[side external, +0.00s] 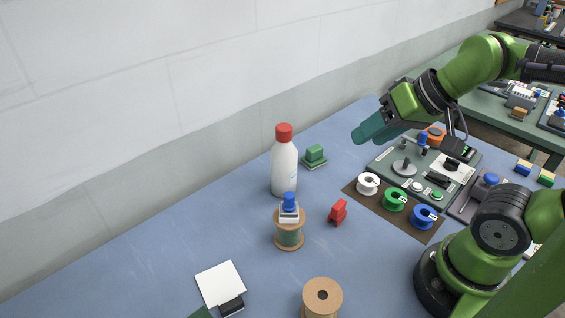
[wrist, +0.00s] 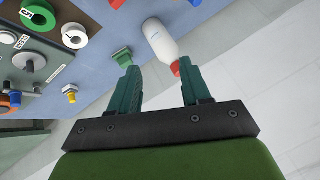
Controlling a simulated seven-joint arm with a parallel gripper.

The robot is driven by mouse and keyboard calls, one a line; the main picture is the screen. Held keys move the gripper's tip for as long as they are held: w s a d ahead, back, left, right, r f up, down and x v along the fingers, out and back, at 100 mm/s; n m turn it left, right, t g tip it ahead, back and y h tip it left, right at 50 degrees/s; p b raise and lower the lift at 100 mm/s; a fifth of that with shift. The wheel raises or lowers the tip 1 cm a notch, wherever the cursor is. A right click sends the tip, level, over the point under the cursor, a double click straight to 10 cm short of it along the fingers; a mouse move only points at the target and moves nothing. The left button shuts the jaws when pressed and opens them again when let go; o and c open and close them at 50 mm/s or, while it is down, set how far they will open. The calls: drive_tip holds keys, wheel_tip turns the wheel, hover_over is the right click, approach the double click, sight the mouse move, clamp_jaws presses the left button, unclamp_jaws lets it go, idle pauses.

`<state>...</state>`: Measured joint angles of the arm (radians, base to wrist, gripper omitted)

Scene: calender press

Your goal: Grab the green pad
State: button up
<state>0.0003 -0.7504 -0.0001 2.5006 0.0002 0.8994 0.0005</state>
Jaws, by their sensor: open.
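The green pad (side external: 315,156) is a small green block on a flat green base. It sits on the blue table just right of the white bottle and near the wall. In the wrist view the pad (wrist: 122,55) appears beyond the tip of the left finger. My gripper (side external: 360,133) is raised above the table, to the right of the pad in the side view. Its two teal fingers are apart, and the wrist view shows the gap between them (wrist: 160,68) empty.
The white bottle (side external: 284,168) with a red cap stands close beside the pad. A control panel (side external: 415,168) and white, green and blue spools (side external: 395,199) lie to the right. A red clip (side external: 338,212) and a wooden spool (side external: 289,236) are nearer. The left table is mostly clear.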

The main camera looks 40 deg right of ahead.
drive_tip(key=shift+o, duration=0.5)
drive_tip(key=o, duration=0.5)
drive_tip(key=n+g+h, duration=0.2)
drive_tip(key=g, duration=0.5)
hover_over(315, 148)
wheel_tip(315, 148, down, 6)
wheel_tip(315, 148, down, 11)
drive_tip(key=shift+w+a+f, duration=0.1)
drive_tip(key=shift+w+f, duration=0.05)
drive_tip(key=shift+f, duration=2.75)
